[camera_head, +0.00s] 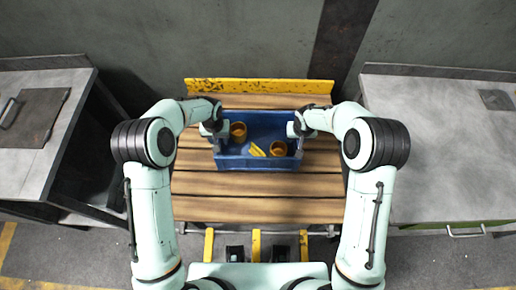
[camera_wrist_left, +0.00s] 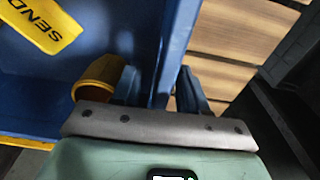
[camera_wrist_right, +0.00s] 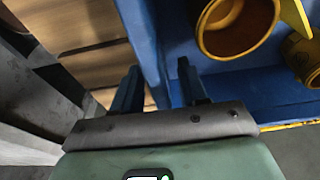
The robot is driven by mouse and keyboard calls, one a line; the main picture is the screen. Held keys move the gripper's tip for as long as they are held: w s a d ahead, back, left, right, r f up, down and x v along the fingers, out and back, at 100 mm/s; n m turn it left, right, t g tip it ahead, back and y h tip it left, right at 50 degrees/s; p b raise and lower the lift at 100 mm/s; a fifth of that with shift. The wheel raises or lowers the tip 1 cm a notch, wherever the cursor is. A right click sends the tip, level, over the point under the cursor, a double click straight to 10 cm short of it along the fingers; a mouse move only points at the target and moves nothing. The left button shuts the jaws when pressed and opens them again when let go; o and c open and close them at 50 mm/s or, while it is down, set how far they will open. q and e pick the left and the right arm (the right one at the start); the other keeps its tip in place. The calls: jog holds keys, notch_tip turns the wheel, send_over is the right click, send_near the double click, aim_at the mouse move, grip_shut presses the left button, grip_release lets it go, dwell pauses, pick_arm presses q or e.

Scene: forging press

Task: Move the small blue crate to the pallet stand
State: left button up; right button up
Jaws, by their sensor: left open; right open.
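The small blue crate (camera_head: 258,164) sits on a slatted wooden stand (camera_head: 258,208) that looks like the pallet stand. It holds yellow-orange cups (camera_head: 278,148) and a yellow piece marked SEND (camera_wrist_left: 40,25). My left gripper (camera_head: 219,144) is at the crate's left wall, open, with one finger inside and one outside the wall (camera_wrist_left: 178,45). My right gripper (camera_head: 298,144) is at the right wall, open, and its fingers also straddle the wall (camera_wrist_right: 146,40). Whether the fingers touch the walls cannot be told.
A yellow rail (camera_head: 258,86) runs along the stand's back edge, before a grey-green wall. A grey workbench (camera_head: 35,150) stands at the left and another (camera_head: 450,150) at the right. The slats in front of the crate are clear.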

pick_arm(q)
jog(key=r, duration=1.1)
jog(key=shift+s+r, duration=0.3)
jog(key=shift+s, duration=0.05)
jog(key=shift+r, duration=0.15)
pick_arm(e)
jog(key=shift+r, duration=0.15)
jog(key=v, duration=1.1)
jog(key=shift+s+r, duration=0.15)
jog(key=shift+r, duration=0.2)
